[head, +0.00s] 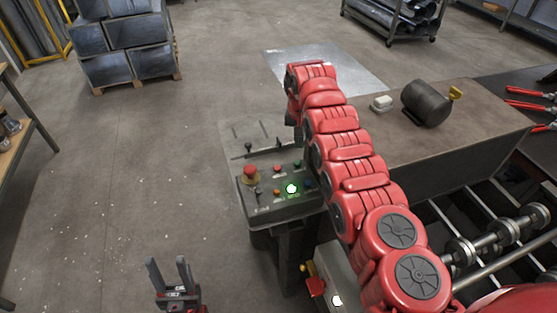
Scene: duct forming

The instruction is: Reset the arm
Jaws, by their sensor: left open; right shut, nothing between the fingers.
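My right arm (345,150), red with dark round joint caps, reaches from the lower right up and over the control box (262,205). My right gripper (297,130) is shut and empty at its far end, partly hidden by the arm, above the back right of the box. Whether it touches anything cannot be told. My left gripper (167,262) is open and empty, fingers up, over bare floor at the bottom left. The box carries a red mushroom button (250,173), small coloured buttons and a lit green button (291,188).
A metal sheet (350,75) lies behind my arm. Stacked ducts (125,50) stand at the back left.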

